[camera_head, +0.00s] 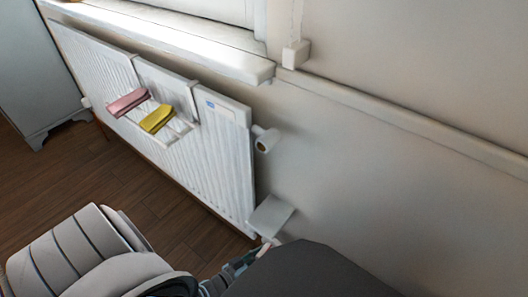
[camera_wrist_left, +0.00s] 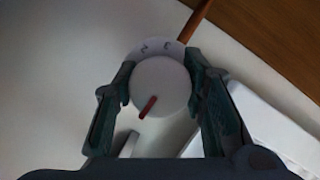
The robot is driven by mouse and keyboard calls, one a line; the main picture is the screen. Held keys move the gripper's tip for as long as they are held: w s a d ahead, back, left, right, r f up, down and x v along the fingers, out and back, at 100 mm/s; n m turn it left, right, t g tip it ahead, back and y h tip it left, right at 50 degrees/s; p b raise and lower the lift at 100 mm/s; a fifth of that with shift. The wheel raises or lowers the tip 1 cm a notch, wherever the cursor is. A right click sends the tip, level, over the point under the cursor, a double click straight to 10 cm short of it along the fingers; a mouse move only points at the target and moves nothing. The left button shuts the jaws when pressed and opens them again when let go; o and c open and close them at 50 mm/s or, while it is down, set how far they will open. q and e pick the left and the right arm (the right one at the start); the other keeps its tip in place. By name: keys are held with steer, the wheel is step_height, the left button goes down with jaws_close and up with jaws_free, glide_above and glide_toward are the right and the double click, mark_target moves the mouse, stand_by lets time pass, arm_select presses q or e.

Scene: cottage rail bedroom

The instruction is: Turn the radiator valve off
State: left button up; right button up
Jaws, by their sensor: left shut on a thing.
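The radiator valve knob (camera_wrist_left: 160,85) is a round white cap with a red mark, in the middle of the left wrist view. The red mark points to the lower left of that picture. Behind the cap is a pale collar (camera_wrist_left: 155,50) with dark numerals, not clearly readable. My left gripper (camera_wrist_left: 161,78) has one dark finger on each side of the knob and is shut on it. In the head view the left gripper (camera_head: 242,264) is low by the right end of the white radiator (camera_head: 215,150), partly hidden. My right gripper is not in view.
A pink cloth (camera_head: 128,102) and a yellow cloth (camera_head: 157,118) lie on a rack on the radiator. A white fitting (camera_head: 264,139) juts from its upper right end. A pale flat plate (camera_head: 270,214) is above the gripper. Wooden floor (camera_head: 100,172) is open in front.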

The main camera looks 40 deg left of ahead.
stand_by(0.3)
arm_select(q)
steer(key=o, duration=1.2)
steer(key=shift+c, duration=0.2)
steer(key=shift+s, duration=0.1)
steer(key=shift+s+a, duration=0.1)
steer(key=shift+s, duration=0.15)
steer(key=v, duration=1.1)
steer(key=shift+r, duration=0.2)
